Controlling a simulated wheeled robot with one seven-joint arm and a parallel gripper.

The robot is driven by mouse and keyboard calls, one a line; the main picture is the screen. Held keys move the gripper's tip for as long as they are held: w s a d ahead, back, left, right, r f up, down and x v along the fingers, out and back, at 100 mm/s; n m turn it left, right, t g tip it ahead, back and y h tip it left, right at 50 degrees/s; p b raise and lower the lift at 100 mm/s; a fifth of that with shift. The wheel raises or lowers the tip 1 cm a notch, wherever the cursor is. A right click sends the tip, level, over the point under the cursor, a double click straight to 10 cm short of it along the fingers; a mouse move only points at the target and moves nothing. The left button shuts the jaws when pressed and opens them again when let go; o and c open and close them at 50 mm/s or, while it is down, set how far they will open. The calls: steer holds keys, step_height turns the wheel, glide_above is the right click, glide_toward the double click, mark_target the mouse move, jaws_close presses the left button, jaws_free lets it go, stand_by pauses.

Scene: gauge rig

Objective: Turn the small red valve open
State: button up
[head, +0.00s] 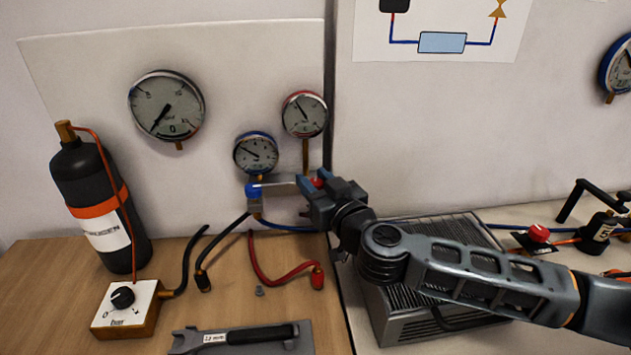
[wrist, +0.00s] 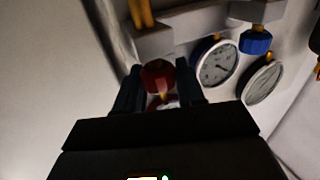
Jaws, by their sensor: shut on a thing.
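The small red valve (head: 319,181) sits at the right end of the grey gauge manifold (head: 280,184), below the red-rimmed gauge (head: 304,115). My gripper (head: 312,186) reaches in from the right and covers most of the valve in the head view. In the wrist view the red valve (wrist: 158,77) is between my two dark fingers, which are shut on it. Its turned angle is hard to tell. The blue valve (head: 253,191) is at the manifold's left end, below the blue-rimmed gauge (head: 256,153); it also shows in the wrist view (wrist: 255,42).
A black bottle (head: 100,200) and a dial box (head: 125,307) stand at left. A red hose (head: 275,278) and a wrench (head: 240,337) lie on the wooden bench. A grey ribbed unit (head: 425,320) is beneath my arm. Another red knob (head: 538,233) is at right.

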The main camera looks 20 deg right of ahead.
mark_target(317, 181)
steer(key=shift+w+d+r+y+p, duration=0.1)
steer(key=shift+r+y+p, duration=0.3)
steer(key=shift+p, duration=0.9)
steer(key=shift+n+y+p, duration=0.4)
steer(key=shift+n+p, duration=0.1)
steer(key=shift+p, duration=0.5)
steer(key=shift+f+y+p, duration=0.15)
steer(key=shift+y+p, duration=0.15)
steer(key=shift+p, duration=0.1)
steer(key=shift+f+n, duration=0.15)
steer(key=shift+n, duration=0.15)
steer(key=o, duration=0.9)
step_height(317, 181, up, 4)
steer(key=shift+r, duration=0.2)
steer(key=s+d+r, duration=0.6)
steer(key=d, duration=0.3)
steer(key=shift+d+r, duration=0.25)
steer(key=shift+d, duration=0.15)
steer(key=shift+s, duration=0.1)
